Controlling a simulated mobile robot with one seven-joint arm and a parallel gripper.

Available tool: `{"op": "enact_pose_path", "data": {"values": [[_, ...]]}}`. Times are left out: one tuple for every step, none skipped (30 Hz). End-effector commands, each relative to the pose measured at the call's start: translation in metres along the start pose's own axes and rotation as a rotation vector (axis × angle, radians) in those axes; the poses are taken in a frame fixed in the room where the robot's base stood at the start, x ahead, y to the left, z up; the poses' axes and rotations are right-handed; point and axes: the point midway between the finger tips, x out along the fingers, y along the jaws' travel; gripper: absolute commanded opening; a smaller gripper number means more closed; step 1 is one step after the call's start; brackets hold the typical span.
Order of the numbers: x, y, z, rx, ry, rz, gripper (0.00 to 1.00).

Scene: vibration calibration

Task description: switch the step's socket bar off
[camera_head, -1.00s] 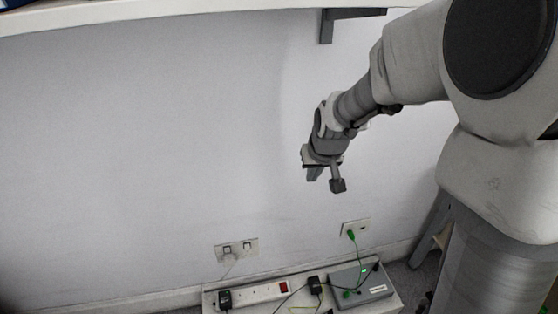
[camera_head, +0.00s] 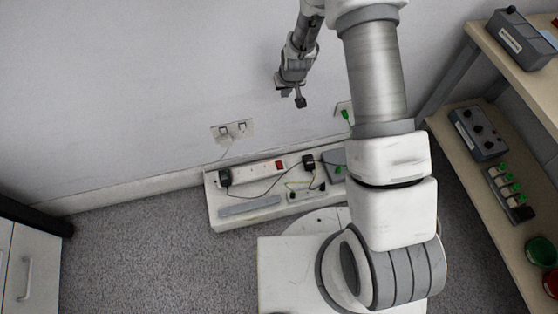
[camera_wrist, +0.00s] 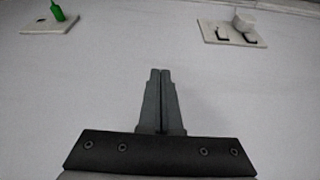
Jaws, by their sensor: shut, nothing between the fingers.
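The socket bar (camera_head: 257,174) is a white strip on the low white step (camera_head: 214,206) against the wall, with a red switch (camera_head: 280,164) near its right end. A black plug (camera_head: 225,178) sits at its left end, and another black adapter (camera_head: 308,161) is just right of the bar. Whether the switch is on or off is too small to tell. My gripper (camera_head: 294,95) is in the air in front of the wall, above the step and apart from the bar. In the wrist view my gripper (camera_wrist: 160,74) is shut and empty; the bar is not in that view.
A double wall socket (camera_head: 232,130) is above the step; it also shows in the wrist view (camera_wrist: 231,33). A plate with a green plug (camera_wrist: 57,12) is beside it. Cables cross the step. Shelves with control boxes (camera_head: 479,133) stand right, a cabinet (camera_head: 30,265) left. Carpet between is clear.

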Motion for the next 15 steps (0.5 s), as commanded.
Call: {"op": "enact_pose_path", "data": {"values": [[0.015, -0.002, 0.007, -0.003, -0.007, -0.001, 0.00], [0.022, -0.003, 0.010, -0.004, -0.009, -0.002, 0.00], [0.032, -0.004, 0.015, -0.006, -0.010, -0.002, 0.00], [0.040, -0.005, 0.019, -0.007, -0.013, -0.002, 0.00], [0.047, -0.006, 0.022, -0.008, -0.013, -0.003, 0.00], [0.057, -0.007, 0.028, -0.010, -0.015, -0.003, 0.00], [0.064, -0.007, 0.032, -0.011, -0.018, -0.003, 0.00], [0.071, -0.008, 0.036, -0.013, -0.018, -0.003, 0.00], [0.081, -0.009, 0.042, -0.014, -0.020, -0.003, 0.00], [0.088, -0.010, 0.047, -0.016, -0.022, -0.003, 0.00], [0.095, -0.011, 0.052, -0.017, -0.023, -0.003, 0.00], [0.105, -0.011, 0.058, -0.019, -0.025, -0.003, 0.00], [0.111, -0.012, 0.063, -0.020, -0.026, -0.003, 0.00], [0.118, -0.013, 0.069, -0.021, -0.028, -0.003, 0.00], [0.128, -0.014, 0.076, -0.023, -0.030, -0.003, 0.00]]}}
